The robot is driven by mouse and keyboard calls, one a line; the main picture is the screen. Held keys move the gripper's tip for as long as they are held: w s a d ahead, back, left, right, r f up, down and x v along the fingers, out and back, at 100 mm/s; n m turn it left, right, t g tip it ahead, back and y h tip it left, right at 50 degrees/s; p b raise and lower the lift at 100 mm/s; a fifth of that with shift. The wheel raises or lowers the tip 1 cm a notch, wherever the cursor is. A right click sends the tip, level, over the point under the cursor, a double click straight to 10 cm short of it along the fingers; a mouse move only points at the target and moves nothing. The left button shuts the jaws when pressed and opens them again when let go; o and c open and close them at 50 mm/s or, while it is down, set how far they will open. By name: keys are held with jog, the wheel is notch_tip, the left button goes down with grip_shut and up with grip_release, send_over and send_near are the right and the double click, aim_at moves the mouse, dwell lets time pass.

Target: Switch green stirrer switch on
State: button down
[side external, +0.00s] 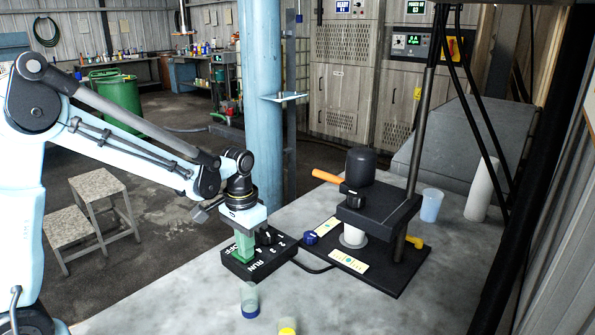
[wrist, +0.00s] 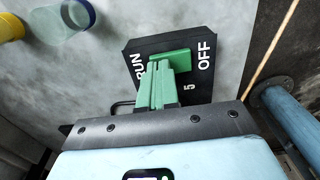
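The green stirrer switch (wrist: 172,59) sits on a black control box (wrist: 138,62), between the white RUN and OFF labels. The box also shows in the side view (side external: 278,256), on the near left part of the bench. My gripper (side external: 244,256) points down over the left part of the box. Its green fingers (wrist: 160,80) lie close together in the wrist view, with nothing visible between them. Their tips overlap the switch in that view; I cannot tell whether they touch it. In the side view the fingers hide the switch.
A black knob (side external: 266,237) stands on the box beside my fingers. The disperser (side external: 362,195) with an orange handle (side external: 328,176) is to the right. A blue pillar (side external: 261,120) rises behind.

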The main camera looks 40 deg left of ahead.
jog(key=shift+f, duration=0.15)
jog(key=shift+r, duration=3.55)
jog(key=s+d+r+t, duration=0.2)
jog(key=s+d+t, duration=0.2)
jog(key=s+t, duration=0.3)
jog(key=shift+s, duration=1.3)
